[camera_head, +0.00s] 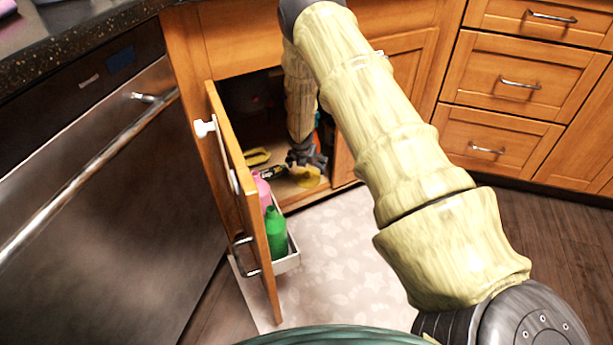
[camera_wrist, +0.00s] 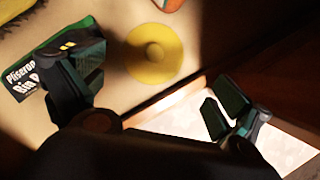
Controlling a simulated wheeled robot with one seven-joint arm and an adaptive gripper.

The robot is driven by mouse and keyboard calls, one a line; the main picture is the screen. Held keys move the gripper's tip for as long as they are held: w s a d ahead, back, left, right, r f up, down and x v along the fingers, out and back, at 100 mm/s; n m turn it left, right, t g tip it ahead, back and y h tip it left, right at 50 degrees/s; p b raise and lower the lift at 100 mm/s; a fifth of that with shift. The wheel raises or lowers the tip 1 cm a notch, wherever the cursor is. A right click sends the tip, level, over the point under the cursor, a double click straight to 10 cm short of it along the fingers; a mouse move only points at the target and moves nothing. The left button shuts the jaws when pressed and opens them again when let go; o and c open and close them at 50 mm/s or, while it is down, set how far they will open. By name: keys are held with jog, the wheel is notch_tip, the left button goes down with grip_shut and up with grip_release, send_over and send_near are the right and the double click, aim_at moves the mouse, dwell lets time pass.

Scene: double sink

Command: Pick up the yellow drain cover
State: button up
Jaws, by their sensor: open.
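The yellow drain cover (camera_wrist: 153,54) is a flat round disc with a raised knob in its middle. It lies on the cabinet floor close to the front edge, and it also shows in the head view (camera_head: 307,178), partly behind my gripper. My gripper (camera_head: 303,160) reaches inside the open under-sink cabinet. In the wrist view my gripper (camera_wrist: 155,98) is open, with its fingers wide apart and nothing between them. The drain cover appears beyond the fingertips, apart from them, nearer the left finger.
A dark packet with white lettering (camera_wrist: 38,75) lies left of the cover. A yellow item (camera_head: 257,157) lies deeper in the cabinet. The open door (camera_head: 245,200) carries a rack with a green bottle (camera_head: 276,232) and a pink bottle (camera_head: 263,191). The cabinet frame bounds the opening.

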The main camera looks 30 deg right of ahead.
aim_at(307, 174)
jog(key=f, duration=0.1)
jog(key=w+f+b, duration=0.1)
jog(key=f, duration=0.1)
jog(key=shift+w+a+f, duration=0.1)
jog(key=shift+w, duration=0.05)
jog(key=shift+d+f+b, duration=0.25)
jog(key=shift+f+b, duration=0.3)
jog(key=shift+f, duration=0.15)
jog(key=b+x, duration=0.2)
jog(key=x, duration=0.1)
jog(key=shift+w+f+b, duration=0.1)
jog(key=shift+f+b, duration=0.25)
jog(key=shift+f, duration=0.05)
jog(key=shift+r, duration=0.1)
jog(key=c, duration=2.2)
